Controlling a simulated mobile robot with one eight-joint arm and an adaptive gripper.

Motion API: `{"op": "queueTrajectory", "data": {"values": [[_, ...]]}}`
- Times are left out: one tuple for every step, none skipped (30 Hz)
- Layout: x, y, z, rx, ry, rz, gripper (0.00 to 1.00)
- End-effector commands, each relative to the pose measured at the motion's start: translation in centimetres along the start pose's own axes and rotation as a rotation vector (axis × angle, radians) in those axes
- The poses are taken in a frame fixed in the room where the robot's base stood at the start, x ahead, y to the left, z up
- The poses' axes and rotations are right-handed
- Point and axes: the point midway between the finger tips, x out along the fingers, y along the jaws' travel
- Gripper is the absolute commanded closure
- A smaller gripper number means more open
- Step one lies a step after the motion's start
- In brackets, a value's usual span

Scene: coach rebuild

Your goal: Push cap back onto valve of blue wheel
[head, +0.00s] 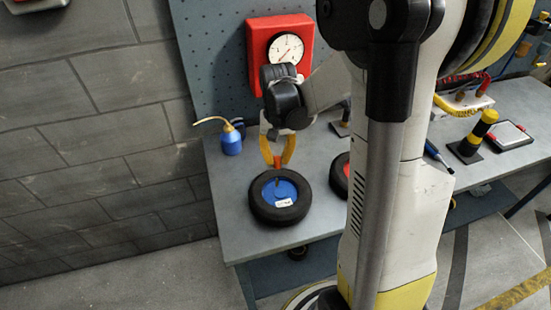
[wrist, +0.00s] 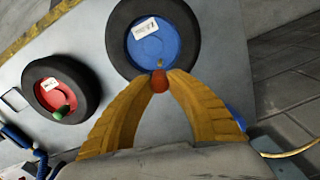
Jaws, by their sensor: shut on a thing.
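The blue wheel (head: 286,205) lies flat on the bench, a black tyre around a blue hub with a white label. It also shows at the top of the wrist view (wrist: 151,45). Its thin valve (head: 277,182) stands bare on the hub's far side; the valve also shows in the wrist view (wrist: 159,64). My gripper (head: 278,160) is shut on a small red cap (wrist: 160,82), held between the yellow fingertips. The cap is above the wheel's far edge, near the valve and apparently apart from it; the exact height gap is hard to tell.
A red wheel (wrist: 60,88) with a green cap (wrist: 60,112) lies beside the blue one, partly hidden by my arm in the head view. A blue oil can (head: 231,142) stands at the bench's left. A red gauge box (head: 257,38) hangs on the pegboard behind.

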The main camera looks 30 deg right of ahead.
Motion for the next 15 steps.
{"op": "queueTrajectory", "data": {"values": [[0.1,0.0,0.0,0.002,0.0,0.0,0.97],[0.1,0.0,-0.1,0.003,0.0,0.0,0.97],[0.3,0.0,-0.1,0.003,0.0,0.0,0.97],[0.4,0.0,-0.1,0.003,0.0,0.0,0.97],[0.5,0.0,-0.1,0.003,0.0,0.0,0.97],[0.7,0.0,-0.1,0.003,0.0,0.0,0.97],[0.9,0.0,-0.1,0.003,0.0,0.0,0.97],[1.1,0.0,-0.1,0.003,0.0,0.0,0.97],[1.4,0.0,-0.1,0.003,0.0,0.0,0.97],[1.7,0.0,-0.1,0.003,0.0,0.0,0.97],[2.0,0.0,-0.1,0.003,0.0,0.0,0.97],[2.3,0.0,-0.1,0.003,0.0,0.0,0.97],[2.6,0.0,-0.1,0.003,0.0,0.0,0.97],[2.9,0.0,-0.1,0.002,0.0,0.0,0.97],[3.3,0.0,-0.1,0.002,0.0,0.0,0.97]]}}
